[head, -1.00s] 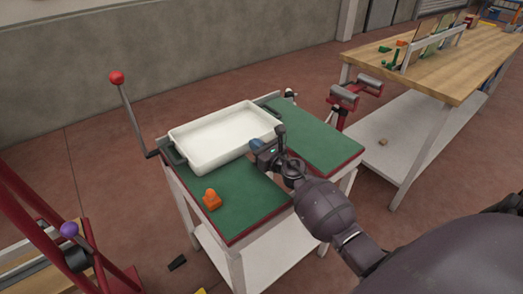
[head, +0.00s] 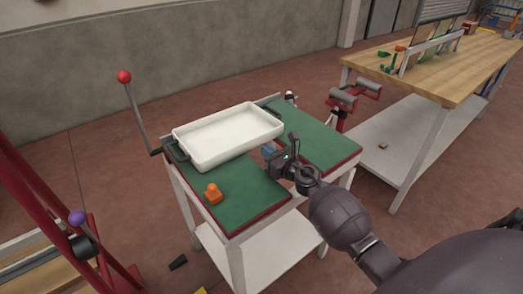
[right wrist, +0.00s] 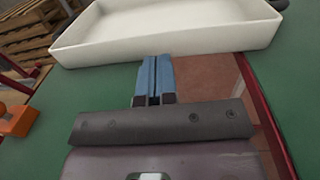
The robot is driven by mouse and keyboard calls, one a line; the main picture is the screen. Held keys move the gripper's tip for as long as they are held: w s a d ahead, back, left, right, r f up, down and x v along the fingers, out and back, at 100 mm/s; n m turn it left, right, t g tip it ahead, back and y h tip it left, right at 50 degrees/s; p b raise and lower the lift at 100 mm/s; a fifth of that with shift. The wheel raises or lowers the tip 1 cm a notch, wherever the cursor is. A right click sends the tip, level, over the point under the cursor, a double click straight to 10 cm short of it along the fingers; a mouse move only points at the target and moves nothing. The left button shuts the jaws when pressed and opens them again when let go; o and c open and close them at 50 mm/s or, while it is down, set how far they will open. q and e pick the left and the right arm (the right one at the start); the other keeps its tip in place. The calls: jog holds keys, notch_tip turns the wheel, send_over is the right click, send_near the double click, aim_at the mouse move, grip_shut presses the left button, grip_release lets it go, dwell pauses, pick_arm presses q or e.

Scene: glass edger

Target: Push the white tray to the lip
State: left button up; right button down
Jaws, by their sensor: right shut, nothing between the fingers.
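The white tray (head: 228,138) is a shallow rectangular pan at the back of a green-topped bench (head: 240,200). Its near wall also shows across the top of the right wrist view (right wrist: 180,45). My right gripper (head: 268,151) is shut and empty, low over the bench at the tray's near side. In the right wrist view its blue fingertips (right wrist: 154,62) point at the tray's near wall; I cannot tell if they touch it. A dark piece (head: 172,152) shows at the tray's left end. I cannot make out the lip clearly. My left gripper is not in view.
An orange knobbed block (head: 213,194) sits on the bench's left half. A lever with a red ball (head: 124,76) rises at its left. A gap splits the green top. A wooden table (head: 440,75) and red roller stand (head: 343,100) are at right.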

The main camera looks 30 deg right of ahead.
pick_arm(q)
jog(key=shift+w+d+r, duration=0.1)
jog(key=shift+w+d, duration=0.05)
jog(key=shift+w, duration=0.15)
pick_arm(e)
jog(key=s+d, duration=0.1)
jog(key=s, duration=0.7)
jog(key=shift+s+d, duration=0.2)
jog(key=shift+d, duration=0.05)
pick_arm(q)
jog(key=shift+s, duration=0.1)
pick_arm(e)
jog(key=shift+s+f, duration=0.1)
jog(key=shift+f, duration=0.05)
